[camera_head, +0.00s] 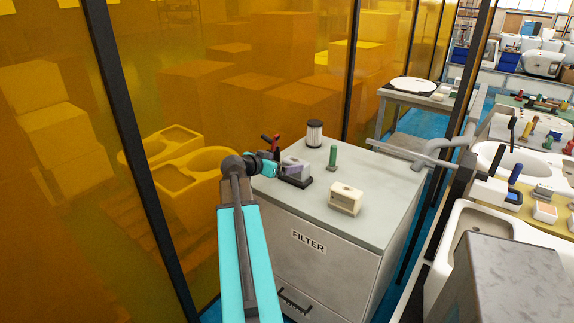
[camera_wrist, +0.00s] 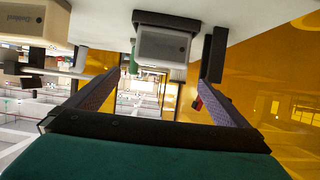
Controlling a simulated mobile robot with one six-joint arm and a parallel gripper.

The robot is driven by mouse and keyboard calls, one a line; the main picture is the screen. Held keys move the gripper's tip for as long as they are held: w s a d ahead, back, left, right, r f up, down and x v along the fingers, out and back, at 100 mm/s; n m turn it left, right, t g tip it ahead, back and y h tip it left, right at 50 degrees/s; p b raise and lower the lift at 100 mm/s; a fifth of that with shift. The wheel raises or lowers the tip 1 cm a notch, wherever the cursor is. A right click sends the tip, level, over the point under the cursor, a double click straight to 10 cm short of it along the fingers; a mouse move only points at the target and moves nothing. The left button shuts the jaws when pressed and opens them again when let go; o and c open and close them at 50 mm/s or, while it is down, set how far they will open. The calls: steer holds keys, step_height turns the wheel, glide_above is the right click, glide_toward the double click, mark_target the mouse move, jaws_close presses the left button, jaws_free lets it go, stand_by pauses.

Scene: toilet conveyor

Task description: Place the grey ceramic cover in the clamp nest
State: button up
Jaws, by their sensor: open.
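The grey ceramic cover (camera_head: 297,168) sits on the black base of the clamp nest (camera_head: 305,183) on the cabinet top. In the wrist view, which is upside down, the grey cover (camera_wrist: 165,46) rests against the black nest base (camera_wrist: 165,18). I cannot tell whether it is fully seated. The clamp's red handle (camera_head: 276,142) stands raised behind my gripper. My gripper (camera_head: 272,168) is just left of the cover. In the wrist view my gripper (camera_wrist: 160,78) is open, its fingers spread wide and apart from the cover, nothing between them.
On the cabinet top (camera_head: 345,236), a black-and-white filter cylinder (camera_head: 315,133) stands behind, a green cylinder (camera_head: 333,157) right of the clamp, and a cream block (camera_head: 345,199) nearer the front. An amber panel (camera_head: 290,75) stands behind the cabinet. Its right top area is clear.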

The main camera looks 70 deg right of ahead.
steer(key=shift+v, duration=1.25)
